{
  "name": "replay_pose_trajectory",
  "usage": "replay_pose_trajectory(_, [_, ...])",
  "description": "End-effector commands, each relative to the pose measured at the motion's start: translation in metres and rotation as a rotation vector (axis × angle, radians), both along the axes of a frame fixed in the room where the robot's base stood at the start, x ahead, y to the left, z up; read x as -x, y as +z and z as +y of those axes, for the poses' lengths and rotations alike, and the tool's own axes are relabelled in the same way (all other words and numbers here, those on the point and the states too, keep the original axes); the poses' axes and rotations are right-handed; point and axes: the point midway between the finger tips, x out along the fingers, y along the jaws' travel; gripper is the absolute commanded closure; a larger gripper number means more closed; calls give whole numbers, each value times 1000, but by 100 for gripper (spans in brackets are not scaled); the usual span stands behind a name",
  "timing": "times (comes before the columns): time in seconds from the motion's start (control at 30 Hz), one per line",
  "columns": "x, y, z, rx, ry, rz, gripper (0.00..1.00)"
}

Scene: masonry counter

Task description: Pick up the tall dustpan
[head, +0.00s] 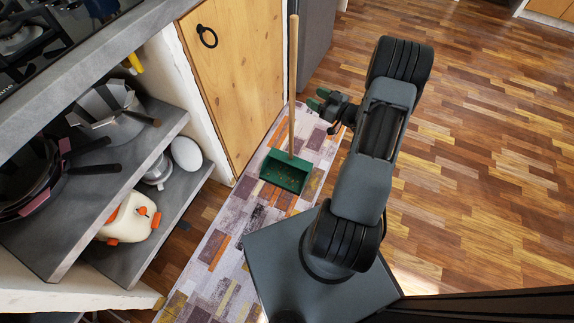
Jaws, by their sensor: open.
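The tall dustpan stands on the patterned runner in the head view, with a green pan (286,171) at the bottom and a long upright wooden handle (293,80). My gripper (318,99) is just right of the handle, with its green-tipped fingers pointing toward it. The fingers are apart and hold nothing. I cannot tell from this view how near in depth the fingers are to the handle.
A wooden cabinet door (238,75) with a black ring pull is left of the dustpan. Open grey shelves (165,205) with pans and pots stand at left. The patterned runner (222,240) lies below. Wooden floor (480,150) is clear at right.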

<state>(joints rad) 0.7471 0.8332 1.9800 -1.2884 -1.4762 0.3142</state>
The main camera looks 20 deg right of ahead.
Motion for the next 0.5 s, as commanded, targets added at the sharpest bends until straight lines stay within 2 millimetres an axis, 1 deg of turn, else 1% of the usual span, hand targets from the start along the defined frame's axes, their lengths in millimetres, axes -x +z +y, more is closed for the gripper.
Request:
replay_pose_trajectory(0.03, [-8,-3,7,-1,7,-2,45])
replay_pose_trajectory(0.1, [-20,-2,13,0,7,-2,45])
replay_pose_trajectory(0.3, [-46,-1,28,0,3,-1,45])
replay_pose_trajectory(0.5, [-57,0,34,-1,0,1,45])
